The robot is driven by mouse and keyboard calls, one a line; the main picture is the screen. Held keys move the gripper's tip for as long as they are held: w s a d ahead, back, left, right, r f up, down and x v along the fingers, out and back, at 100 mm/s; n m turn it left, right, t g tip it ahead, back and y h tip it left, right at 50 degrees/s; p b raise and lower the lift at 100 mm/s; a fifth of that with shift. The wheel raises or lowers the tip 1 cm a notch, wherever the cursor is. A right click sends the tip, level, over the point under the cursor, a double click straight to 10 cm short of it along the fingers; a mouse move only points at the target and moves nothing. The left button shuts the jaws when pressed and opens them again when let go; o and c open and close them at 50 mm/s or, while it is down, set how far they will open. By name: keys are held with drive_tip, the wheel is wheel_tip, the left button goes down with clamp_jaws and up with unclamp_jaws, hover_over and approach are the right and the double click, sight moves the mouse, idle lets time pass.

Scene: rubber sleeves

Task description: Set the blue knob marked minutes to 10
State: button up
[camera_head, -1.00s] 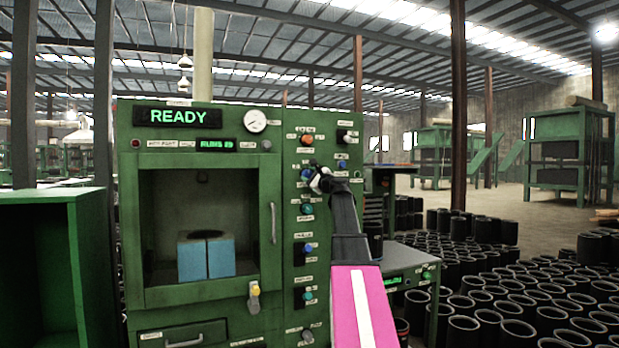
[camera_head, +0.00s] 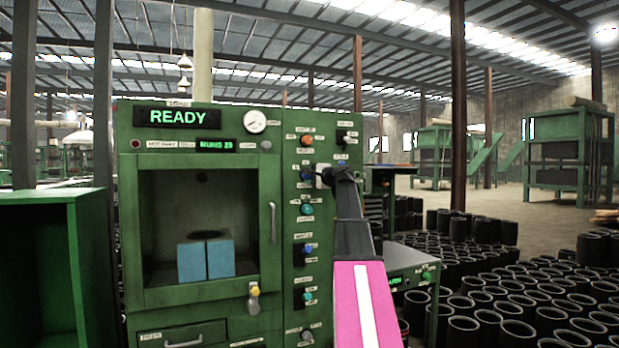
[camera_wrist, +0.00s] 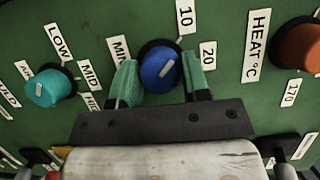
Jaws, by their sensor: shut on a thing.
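The blue knob (camera_wrist: 160,68) sits between labels 10 (camera_wrist: 185,17) and 20 (camera_wrist: 208,55) above it to the right and a partly hidden label starting "MIN" (camera_wrist: 119,48) to its left. Its white pointer mark slants up and right, toward the gap between 10 and 20. My gripper (camera_wrist: 162,82) is shut on the knob, one green-padded finger on each side. In the head view my gripper (camera_head: 322,178) is at the panel's knob column, and the blue knob (camera_head: 306,174) shows just left of it.
An orange HEAT knob (camera_wrist: 299,46) and a teal LOW/MID knob (camera_wrist: 50,87) flank the blue one in the wrist view. The green machine (camera_head: 200,125) displays READY and holds blue blocks (camera_head: 206,260) inside. Black sleeves (camera_head: 480,290) cover the floor at right.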

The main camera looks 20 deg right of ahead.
idle(0.4)
drive_tip(key=o, duration=0.9)
drive_tip(key=v, duration=1)
drive_tip(key=shift+s, duration=0.4)
drive_tip(key=shift+d, duration=0.15)
